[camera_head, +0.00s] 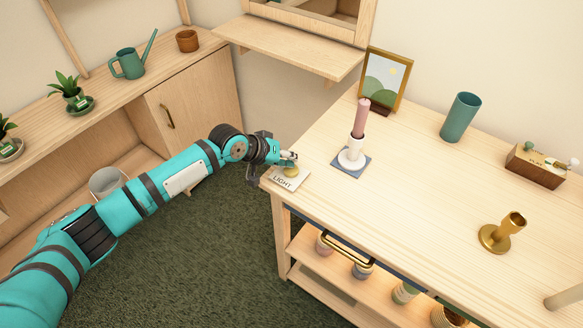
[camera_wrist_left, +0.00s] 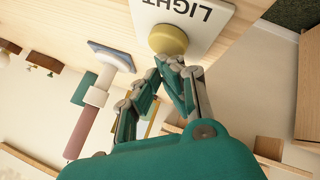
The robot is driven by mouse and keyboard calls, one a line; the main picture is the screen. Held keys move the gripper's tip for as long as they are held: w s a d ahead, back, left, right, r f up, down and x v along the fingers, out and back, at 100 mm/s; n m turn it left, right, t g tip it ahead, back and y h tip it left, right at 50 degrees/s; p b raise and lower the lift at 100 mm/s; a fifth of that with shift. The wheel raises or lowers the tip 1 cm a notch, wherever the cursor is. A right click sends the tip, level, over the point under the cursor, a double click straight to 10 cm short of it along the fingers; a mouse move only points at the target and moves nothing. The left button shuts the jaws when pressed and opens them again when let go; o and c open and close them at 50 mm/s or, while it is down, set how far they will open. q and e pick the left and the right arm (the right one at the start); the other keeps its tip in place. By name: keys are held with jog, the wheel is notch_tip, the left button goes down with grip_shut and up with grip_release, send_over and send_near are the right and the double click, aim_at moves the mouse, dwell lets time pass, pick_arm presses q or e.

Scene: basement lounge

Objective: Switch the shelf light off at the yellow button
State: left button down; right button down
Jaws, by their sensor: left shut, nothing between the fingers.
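The yellow button (camera_head: 290,171) sits on a white plate marked LIGHT (camera_head: 283,181) at the left corner of the wooden table. My left gripper (camera_head: 288,157) is shut and empty, with its fingertips right at the button's far side in the head view. In the left wrist view the round yellow button (camera_wrist_left: 168,40) lies just beyond the closed fingertips (camera_wrist_left: 170,62). I cannot tell whether the fingertips touch it or whether it is pressed down. No lit shelf light can be made out. My right gripper is not in view.
On the table (camera_head: 420,190), a pink candle in a white holder (camera_head: 356,140) stands on a blue tile near the button. A picture frame (camera_head: 384,80), green cup (camera_head: 460,117), wooden box (camera_head: 536,166) and brass candlestick (camera_head: 502,233) stand farther off. A wall shelf (camera_head: 290,45) juts out behind.

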pick_arm(q)
jog(key=shift+f, duration=0.15)
jog(key=shift+f, duration=0.3)
jog(key=shift+r, duration=0.1)
dwell(0.5)
jog(key=shift+r+p, duration=0.35)
jog(key=shift+p, duration=0.1)
jog(key=shift+r, duration=0.1)
jog(key=shift+r+p, duration=0.3)
jog(key=shift+p, duration=0.1)
notch_tip(320, 180, up, 5)
jog(key=p, duration=0.5)
jog(key=shift+r, duration=0.15)
